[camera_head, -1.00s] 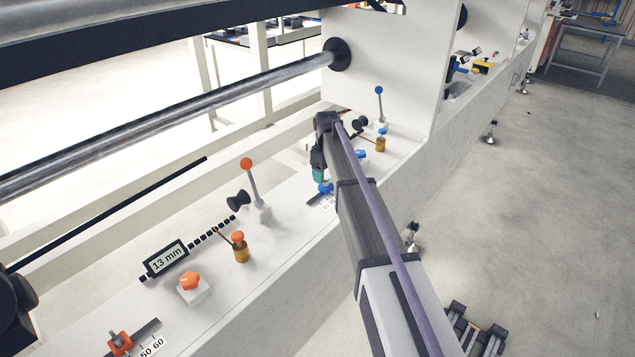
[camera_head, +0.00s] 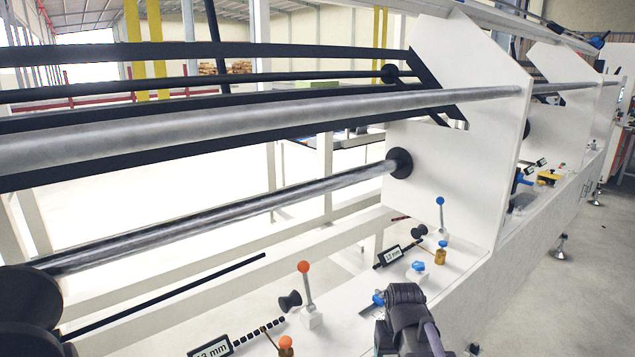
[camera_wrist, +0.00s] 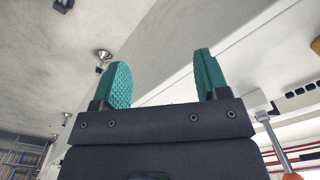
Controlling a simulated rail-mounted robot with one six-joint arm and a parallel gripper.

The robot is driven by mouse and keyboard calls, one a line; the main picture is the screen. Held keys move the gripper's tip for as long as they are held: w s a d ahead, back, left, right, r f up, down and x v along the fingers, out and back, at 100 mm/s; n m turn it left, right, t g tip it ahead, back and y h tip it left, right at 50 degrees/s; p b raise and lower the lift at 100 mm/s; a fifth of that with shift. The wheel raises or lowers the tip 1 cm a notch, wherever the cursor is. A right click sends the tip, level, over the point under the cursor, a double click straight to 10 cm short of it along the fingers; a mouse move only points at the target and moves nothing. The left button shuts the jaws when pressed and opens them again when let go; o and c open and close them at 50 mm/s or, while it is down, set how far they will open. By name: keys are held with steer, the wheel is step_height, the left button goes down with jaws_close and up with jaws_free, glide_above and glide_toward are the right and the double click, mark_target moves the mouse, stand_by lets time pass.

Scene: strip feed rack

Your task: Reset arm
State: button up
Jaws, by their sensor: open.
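My gripper (camera_wrist: 160,85) shows in the wrist view with two teal textured fingers spread well apart. Nothing is between them. In the head view, my dark wrist is at the bottom, right of centre, in front of the white rail of the rack, and the fingertips cannot be made out there. The wrist view shows the white rail (camera_wrist: 205,45) behind the fingers and grey floor to the left.
On the rail are an orange-topped lever (camera_head: 307,285), a blue-topped lever (camera_head: 441,215), a blue star knob (camera_head: 416,270) and a display (camera_head: 392,256). White upright plates (camera_head: 460,130) and metal rollers (camera_head: 290,195) stand behind. Open floor (camera_head: 540,310) lies to the right.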

steer(key=s+a, duration=0.1)
steer(key=s, duration=0.9)
step_height(320, 180, up, 14)
steer(key=w+p, duration=0.1)
steer(key=p, duration=1.2)
steer(key=shift+w+f, duration=0.25)
